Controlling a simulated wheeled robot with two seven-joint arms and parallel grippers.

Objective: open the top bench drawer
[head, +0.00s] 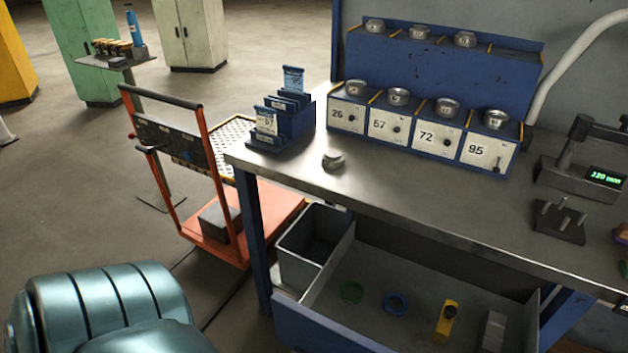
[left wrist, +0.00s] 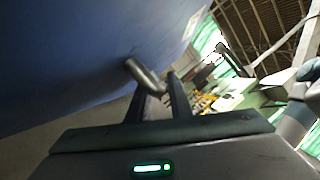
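The bench drawer (head: 330,330) is pulled well out below the benchtop, its inside showing in the head view. The head view does not show this gripper. My right gripper is in neither view.
The benchtop (head: 400,195) above holds a blue rack of numbered boxes (head: 420,130), a small metal weight (head: 333,160) and a digital gauge (head: 585,178). A grey bin (head: 308,245) stands left of the drawer. An orange cart (head: 215,240) stands farther left.

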